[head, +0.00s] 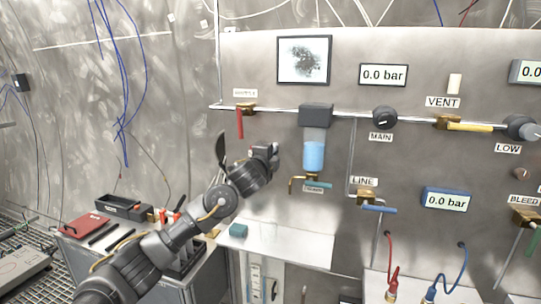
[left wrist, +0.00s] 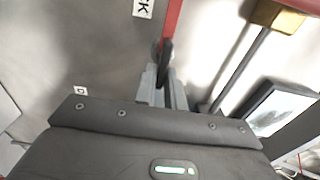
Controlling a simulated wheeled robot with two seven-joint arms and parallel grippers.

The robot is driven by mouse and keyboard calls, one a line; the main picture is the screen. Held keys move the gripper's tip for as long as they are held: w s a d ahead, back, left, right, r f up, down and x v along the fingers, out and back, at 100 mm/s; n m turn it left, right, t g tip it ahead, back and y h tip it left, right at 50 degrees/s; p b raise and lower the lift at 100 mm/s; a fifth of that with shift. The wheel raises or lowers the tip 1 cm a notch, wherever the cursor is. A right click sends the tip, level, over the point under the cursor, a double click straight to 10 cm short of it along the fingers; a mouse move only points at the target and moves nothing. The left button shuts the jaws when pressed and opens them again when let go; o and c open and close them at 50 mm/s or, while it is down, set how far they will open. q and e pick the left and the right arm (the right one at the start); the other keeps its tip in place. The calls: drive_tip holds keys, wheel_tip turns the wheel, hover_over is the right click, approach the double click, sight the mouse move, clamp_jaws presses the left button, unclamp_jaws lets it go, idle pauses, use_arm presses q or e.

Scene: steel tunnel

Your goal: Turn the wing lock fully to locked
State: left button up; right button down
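My left gripper (head: 270,150) is at the wall panel, below the red-handled valve and left of the blue-filled bowl. The wing lock is largely hidden behind it in the head view. In the left wrist view, the grey fingers (left wrist: 165,85) stand on both sides of a narrow dark piece, which looks like the wing of the lock (left wrist: 166,50). I cannot tell whether both fingers touch it. A red bar (left wrist: 173,16) runs up from it. My right gripper is not in view.
The red valve handle (head: 240,124) hangs close above my gripper. The filter bowl (head: 314,155) and its brass drain (head: 293,184) are close on the right. A white ledge (head: 285,245) lies below, and a tool bench (head: 70,240) at the lower left.

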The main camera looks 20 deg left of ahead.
use_arm(q)
drive_tip(key=o, duration=0.4)
drive_tip(key=s, duration=0.3)
drive_tip(key=s+b, duration=0.1)
drive_tip(key=s, duration=0.3)
drive_tip(key=s+b, duration=0.1)
drive_tip(key=s, duration=0.2)
drive_tip(key=shift+s+a, duration=0.35)
drive_tip(key=shift+s, duration=0.05)
